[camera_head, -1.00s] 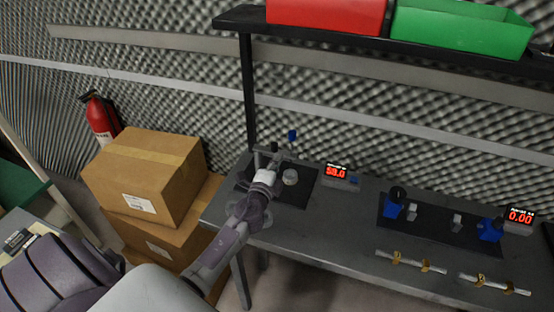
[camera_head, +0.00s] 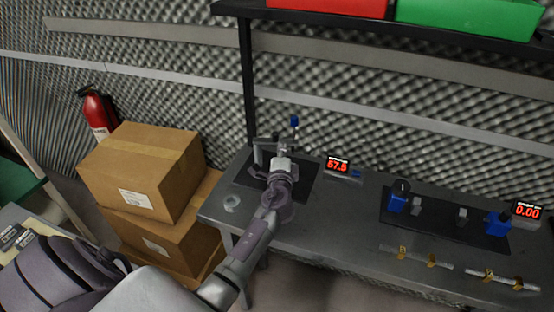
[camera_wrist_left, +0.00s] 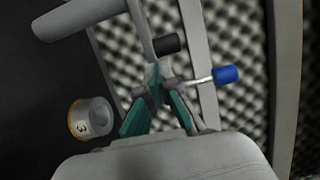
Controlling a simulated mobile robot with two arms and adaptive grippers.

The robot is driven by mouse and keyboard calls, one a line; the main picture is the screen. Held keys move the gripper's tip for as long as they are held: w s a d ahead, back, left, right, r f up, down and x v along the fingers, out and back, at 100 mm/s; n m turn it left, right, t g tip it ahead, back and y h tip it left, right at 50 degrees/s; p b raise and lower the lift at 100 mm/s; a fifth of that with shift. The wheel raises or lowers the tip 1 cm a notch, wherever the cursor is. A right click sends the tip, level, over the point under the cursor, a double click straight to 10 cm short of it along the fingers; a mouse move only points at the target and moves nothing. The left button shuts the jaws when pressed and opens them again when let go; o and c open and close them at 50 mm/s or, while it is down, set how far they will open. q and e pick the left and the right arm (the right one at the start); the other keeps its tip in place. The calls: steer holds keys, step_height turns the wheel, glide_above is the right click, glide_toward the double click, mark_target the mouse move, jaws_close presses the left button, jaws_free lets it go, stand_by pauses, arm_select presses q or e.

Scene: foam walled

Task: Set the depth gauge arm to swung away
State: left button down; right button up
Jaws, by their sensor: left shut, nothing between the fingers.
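The gauge fixture stands on a dark mat at the left of the bench, with a grey post and arm (camera_head: 262,140) and a blue knob (camera_head: 294,121) behind. In the left wrist view a grey bar (camera_wrist_left: 142,30) comes down near a black tip (camera_wrist_left: 168,44), and the blue knob (camera_wrist_left: 228,75) sits on a thin rod. My left gripper (camera_head: 281,160) is at the fixture, shut and empty. Its fingertips (camera_wrist_left: 161,80) are close by the bar's lower end; I cannot tell whether they touch. My gripper hides part of the fixture. My right gripper is out of view.
A ring numbered 3 (camera_wrist_left: 92,118) is beside the fingers. A red display (camera_head: 338,166) reads about 57.5. Blue clamps (camera_head: 398,198) stand to the right; cardboard boxes (camera_head: 140,175) are at left.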

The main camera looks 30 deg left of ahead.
arm_select(q)
steer(key=w+n+g+y+b, duration=0.1)
steer(key=y+b, duration=0.1)
steer(key=b, duration=0.1)
steer(key=w+a+n+g+y+b, duration=0.1)
steer(key=n+g+y+b, duration=0.1)
steer(key=b, duration=0.1)
steer(key=w+n+g+y+b, duration=0.1)
steer(key=w+g+b, duration=0.1)
steer(key=b, duration=0.1)
steer(key=shift+w+a+f+n+y+b, duration=0.1)
steer(key=shift+a+f+n+y+b, duration=0.1)
steer(key=shift+f+n+y+b, duration=0.2)
steer(key=b+x, duration=0.3)
steer(key=shift+w+a+r, duration=0.15)
steer(key=shift+w+r, duration=0.2)
steer(key=shift+w, duration=0.05)
steer(key=shift+a+r, duration=0.1)
steer(key=shift+r, duration=0.05)
